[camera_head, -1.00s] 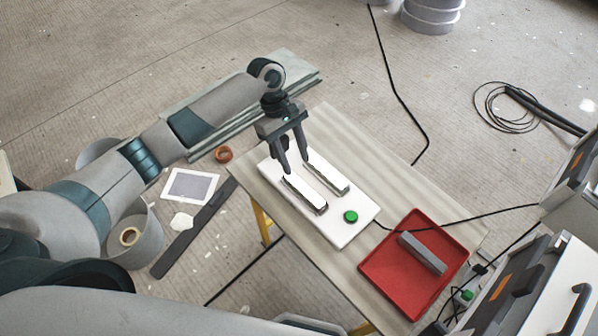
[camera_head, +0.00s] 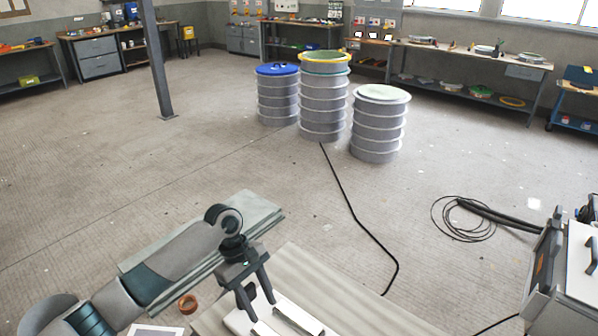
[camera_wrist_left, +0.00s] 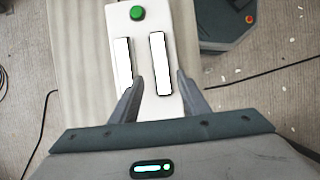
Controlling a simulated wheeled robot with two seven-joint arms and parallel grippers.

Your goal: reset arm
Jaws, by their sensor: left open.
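My left gripper (camera_head: 258,305) is open and empty, pointing down above a white board (camera_head: 238,322) on the table (camera_head: 335,290). In the left wrist view my left gripper (camera_wrist_left: 160,78) has its fingers spread over the white board (camera_wrist_left: 141,55). Two bright, dark-edged strips lie along the board, a left strip (camera_wrist_left: 124,62) and a right strip (camera_wrist_left: 160,62). A green button (camera_wrist_left: 137,13) sits at the board's far end. The bottom edge of the head view cuts off most of the board. My right gripper is not in view.
Three drum stacks, blue-topped (camera_head: 278,95), yellow-rimmed (camera_head: 323,95) and pale-topped (camera_head: 378,122), stand on the floor. A black cable (camera_head: 350,205) runs from them towards the table. A machine (camera_head: 562,275) stands at right, a post (camera_head: 155,60) at left. Open floor lies between.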

